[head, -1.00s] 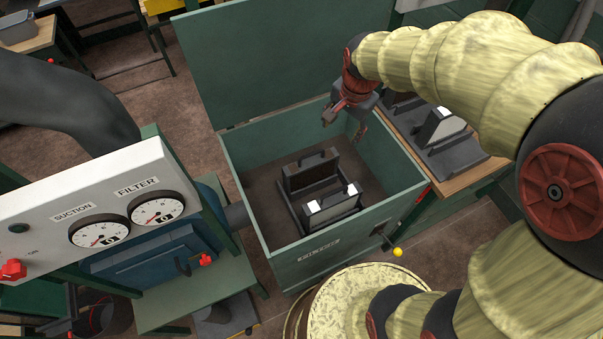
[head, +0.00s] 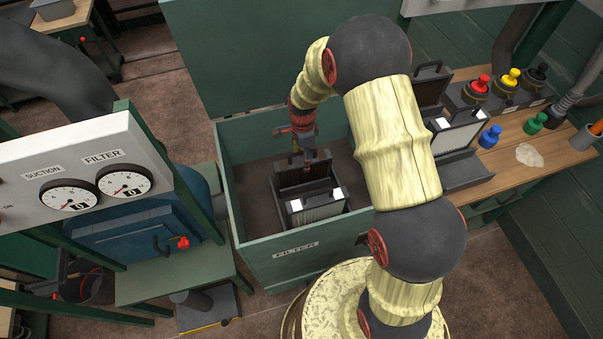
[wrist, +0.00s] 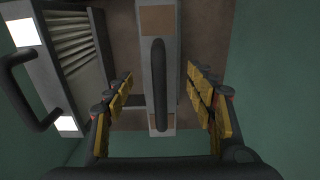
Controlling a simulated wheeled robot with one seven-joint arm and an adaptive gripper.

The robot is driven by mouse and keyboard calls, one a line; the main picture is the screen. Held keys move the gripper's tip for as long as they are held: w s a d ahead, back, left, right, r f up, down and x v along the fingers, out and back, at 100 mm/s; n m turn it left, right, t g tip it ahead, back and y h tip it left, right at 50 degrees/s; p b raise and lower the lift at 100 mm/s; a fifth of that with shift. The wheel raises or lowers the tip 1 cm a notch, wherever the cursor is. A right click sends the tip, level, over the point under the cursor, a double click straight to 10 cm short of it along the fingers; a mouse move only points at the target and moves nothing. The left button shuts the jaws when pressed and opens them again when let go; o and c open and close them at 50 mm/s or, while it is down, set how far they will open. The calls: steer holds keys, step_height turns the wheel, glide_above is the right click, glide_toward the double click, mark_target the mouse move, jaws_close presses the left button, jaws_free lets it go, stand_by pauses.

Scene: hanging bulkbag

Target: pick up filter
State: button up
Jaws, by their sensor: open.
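Two filters stand in the green box labelled FILTER (head: 262,262). The rear one is a dark brown filter (head: 290,182); the front one is a filter with white corner patches (head: 318,205). My gripper (head: 304,160) is inside the box's opening, over the rear filter, pointing down. In the wrist view my open gripper (wrist: 160,82) has its yellow-padded fingers on either side of the brown-patched filter's black handle (wrist: 160,60), with gaps on both sides. The white-patched filter (wrist: 75,45) is to the left, its handle outside the fingers.
The raised green lid (head: 265,60) stands behind the box. A wooden bench (head: 500,170) at right bears a filter holder, several coloured knobs and a pale cloth-like patch. The gauge panel (head: 85,165) stands at left.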

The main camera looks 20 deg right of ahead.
steer(key=shift+f+b, duration=0.9)
steer(key=shift+f, duration=1.9)
steer(key=c, duration=0.3)
steer(key=c, duration=1.1)
jaws_close()
